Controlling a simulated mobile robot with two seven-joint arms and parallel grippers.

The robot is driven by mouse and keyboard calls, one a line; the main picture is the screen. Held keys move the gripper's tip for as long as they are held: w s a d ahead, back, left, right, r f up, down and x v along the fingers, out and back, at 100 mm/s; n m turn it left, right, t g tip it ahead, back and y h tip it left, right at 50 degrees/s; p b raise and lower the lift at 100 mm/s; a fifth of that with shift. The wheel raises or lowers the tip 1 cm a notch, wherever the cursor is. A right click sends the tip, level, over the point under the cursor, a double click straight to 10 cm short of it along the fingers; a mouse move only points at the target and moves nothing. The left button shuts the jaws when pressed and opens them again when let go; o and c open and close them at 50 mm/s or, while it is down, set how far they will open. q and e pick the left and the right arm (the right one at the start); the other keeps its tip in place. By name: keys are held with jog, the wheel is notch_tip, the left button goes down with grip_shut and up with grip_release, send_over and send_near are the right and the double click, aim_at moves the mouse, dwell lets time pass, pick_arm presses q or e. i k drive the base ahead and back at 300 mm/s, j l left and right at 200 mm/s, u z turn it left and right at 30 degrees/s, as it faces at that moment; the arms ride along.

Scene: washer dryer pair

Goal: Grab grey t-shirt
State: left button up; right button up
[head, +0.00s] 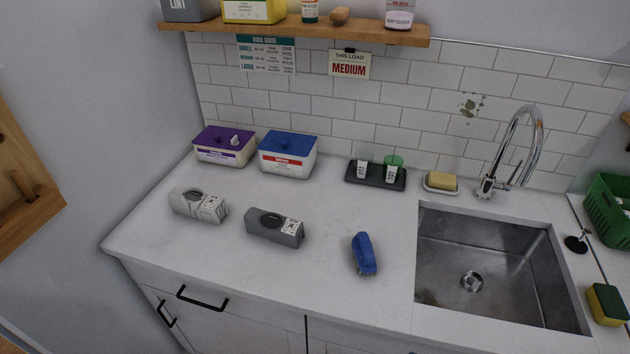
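A grey folded bundle (262,231) with a dark oval patch and a white label lies on the white counter, left of its middle; it looks like the grey t-shirt. A paler, whitish-grey bundle (184,204) with a similar dark mark and label lies to its left and slightly farther back. A smaller blue bundle (364,254) lies to the right, before the sink. The three lie apart from one another. Neither of my grippers shows in the head view.
A purple-lidded box (224,147) and a blue-lidded box (288,154) stand at the back by the tiled wall. A dark tray (376,183) with small cups and a soap dish (440,188) sit right of them. The sink (480,262) is at right. The counter (225,260) is clear in front.

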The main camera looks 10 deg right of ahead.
aim_at(276, 227)
jog(key=i+j, duration=0.1)
jog(key=j, duration=0.3)
jog(key=j+u, duration=0.1)
jog(key=j, duration=0.25)
jog(key=i+j, duration=0.15)
jog(key=j, duration=0.2)
jog(key=i+j+u, duration=0.1)
jog(key=j, duration=0.3)
